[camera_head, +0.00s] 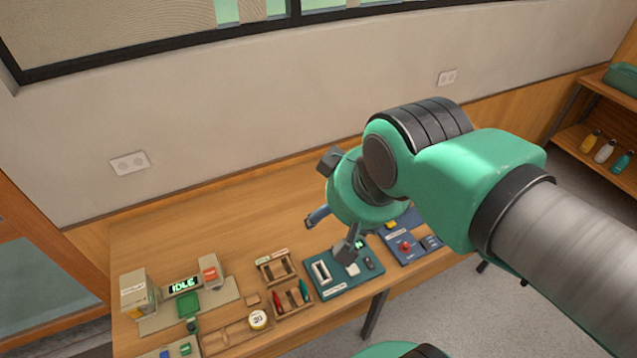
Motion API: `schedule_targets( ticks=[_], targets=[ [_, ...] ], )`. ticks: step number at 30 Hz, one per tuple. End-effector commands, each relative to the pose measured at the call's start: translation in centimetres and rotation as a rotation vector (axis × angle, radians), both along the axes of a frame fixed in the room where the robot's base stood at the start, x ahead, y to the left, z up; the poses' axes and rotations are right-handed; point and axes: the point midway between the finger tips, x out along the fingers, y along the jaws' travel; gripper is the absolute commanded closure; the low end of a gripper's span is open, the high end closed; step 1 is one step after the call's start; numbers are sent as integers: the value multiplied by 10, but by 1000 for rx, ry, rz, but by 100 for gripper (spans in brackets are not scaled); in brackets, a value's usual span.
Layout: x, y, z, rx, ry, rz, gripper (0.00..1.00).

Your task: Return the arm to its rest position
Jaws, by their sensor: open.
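My arm reaches in from the right edge of the head view and extends over the wooden table (215,225). My gripper (333,232) is at its end, above the right part of the table. Its fingers are spread apart with nothing visible between them. The wrist hides part of the table behind it. A teal panel (345,285) with a white slot lies just below the gripper. I cannot tell the exact height of the fingertips above it.
A blue panel (412,246) with a red button lies at the table's right end. A device reading IDLE (183,285), a box (136,293) and wooden trays (225,337) stand to the left. A shelf with bottles (604,150) is at far right. The table's back left is bare.

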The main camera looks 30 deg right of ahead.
Motion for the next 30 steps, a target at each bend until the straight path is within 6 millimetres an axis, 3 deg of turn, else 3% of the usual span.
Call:
schedule_targets(
  ticks=[8, 21, 30],
  targets=[
    [0, 0, -24, 0, 0, 0, 36],
    [0, 0, -89, 0, 0, 0, 36],
    [0, 0, -98, 0, 0, 0, 36]
  ],
)
